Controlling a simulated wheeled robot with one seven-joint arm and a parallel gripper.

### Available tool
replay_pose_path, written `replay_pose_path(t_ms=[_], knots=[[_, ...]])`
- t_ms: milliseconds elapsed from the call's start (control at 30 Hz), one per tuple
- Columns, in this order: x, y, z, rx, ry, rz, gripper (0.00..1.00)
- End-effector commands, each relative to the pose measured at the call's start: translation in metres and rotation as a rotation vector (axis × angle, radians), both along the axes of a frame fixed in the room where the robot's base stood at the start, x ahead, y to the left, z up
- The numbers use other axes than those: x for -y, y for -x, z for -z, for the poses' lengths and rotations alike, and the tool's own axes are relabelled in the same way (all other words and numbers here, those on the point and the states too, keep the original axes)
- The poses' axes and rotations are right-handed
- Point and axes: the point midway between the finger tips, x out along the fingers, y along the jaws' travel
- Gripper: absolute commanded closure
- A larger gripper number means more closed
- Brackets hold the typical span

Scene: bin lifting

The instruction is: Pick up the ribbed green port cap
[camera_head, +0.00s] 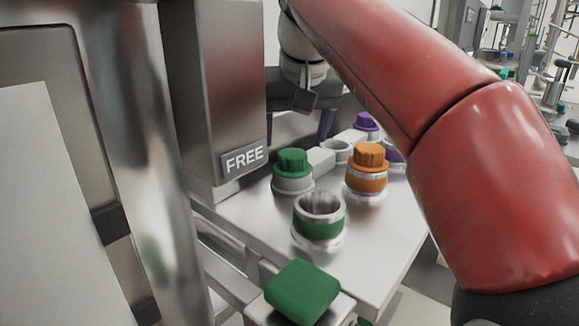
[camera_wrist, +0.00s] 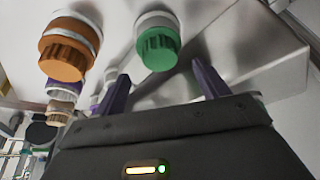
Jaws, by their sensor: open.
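The ribbed green port cap (camera_head: 292,162) sits upright on a pale round port on the metal table, left of the orange cap. In the wrist view the green cap (camera_wrist: 159,50) shows just beyond and between my two purple fingertips. My gripper (camera_wrist: 160,71) is open, with one finger on each side of the cap in that picture and nothing between them. In the head view my gripper (camera_head: 299,132) is behind the green cap; its fingers are partly hidden. I cannot tell the exact gap between fingers and cap.
A ribbed orange cap (camera_head: 368,157) stands close to the right, with a purple cap (camera_head: 366,121) behind it. An open port with a green band (camera_head: 320,229) stands in front. A green block (camera_head: 302,291) is at the front edge. A metal post with a FREE sign (camera_head: 244,160) rises on the left.

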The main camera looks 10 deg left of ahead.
Motion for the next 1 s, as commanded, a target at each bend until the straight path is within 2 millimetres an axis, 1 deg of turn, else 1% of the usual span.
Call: replay_pose_path(t_ms=[33,200,333,533,567,900,967,1000], knots=[[-0.002,-0.003,0.010,-0.003,0.001,-0.001,0.27],[-0.006,-0.012,0.032,-0.002,0.001,0.000,0.27],[-0.007,-0.016,0.039,0.000,0.000,0.000,0.27],[-0.007,-0.016,0.039,0.000,0.000,0.000,0.27],[-0.007,-0.016,0.039,0.000,0.000,0.000,0.29],[-0.007,-0.016,0.039,0.000,0.000,0.000,0.74],[-0.007,-0.016,0.039,0.000,0.000,0.000,0.82],[-0.007,-0.016,0.039,0.000,0.000,0.000,0.84]])
